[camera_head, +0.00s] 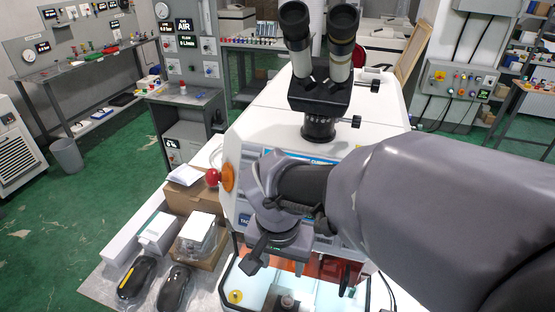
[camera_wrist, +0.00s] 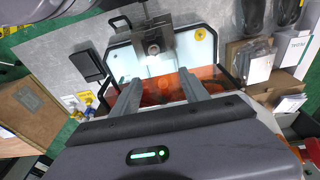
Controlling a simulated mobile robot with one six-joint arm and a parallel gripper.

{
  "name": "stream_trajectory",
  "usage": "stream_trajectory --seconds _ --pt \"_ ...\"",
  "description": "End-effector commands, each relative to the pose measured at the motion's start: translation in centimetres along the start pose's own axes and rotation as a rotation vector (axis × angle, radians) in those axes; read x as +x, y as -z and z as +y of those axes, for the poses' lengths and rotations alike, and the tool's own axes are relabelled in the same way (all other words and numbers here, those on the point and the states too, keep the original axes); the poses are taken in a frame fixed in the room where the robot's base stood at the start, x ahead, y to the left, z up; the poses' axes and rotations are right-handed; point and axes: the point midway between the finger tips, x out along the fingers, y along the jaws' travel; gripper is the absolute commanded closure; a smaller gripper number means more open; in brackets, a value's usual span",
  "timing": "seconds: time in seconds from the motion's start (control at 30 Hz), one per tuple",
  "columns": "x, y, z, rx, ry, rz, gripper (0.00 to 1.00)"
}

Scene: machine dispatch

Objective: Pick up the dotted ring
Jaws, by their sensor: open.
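My gripper (camera_wrist: 158,90) is open in the wrist view, with its two grey fingers apart and nothing seen between them. They point toward the bright, lit work area (camera_wrist: 127,62) of the white machine. A grey metal fixture (camera_wrist: 152,42) stands on that area beyond the fingertips. In the head view the lit area (camera_head: 325,297) shows below my wrist, with a small dark round part (camera_head: 288,302) near the bottom edge. I cannot make out dots on it or tell whether it is the dotted ring. An orange see-through panel (camera_wrist: 152,91) lies between and below the fingers.
The white machine (camera_head: 270,115) carries black binocular eyepieces (camera_head: 318,40) that rise beside my arm. A red knob (camera_head: 212,177) sticks out at the machine's left side.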

Motion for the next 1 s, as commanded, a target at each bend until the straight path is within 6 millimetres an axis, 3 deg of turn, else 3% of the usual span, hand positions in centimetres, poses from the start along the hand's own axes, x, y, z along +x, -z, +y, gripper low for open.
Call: stream_trajectory --seconds 0.2,0.4,0.53,0.77,1.0 --pt "6.7 -0.2 0.1 0.000 -0.006 -0.004 0.47" --pt "11.4 -0.2 0.1 0.001 -0.003 -0.003 0.47" --pt "12.7 -0.2 0.1 0.001 -0.003 -0.002 0.47" --pt "17.1 -0.7 0.1 0.000 -0.003 -0.003 0.47" --pt "17.3 -0.6 0.1 0.000 -0.001 -0.001 0.47"
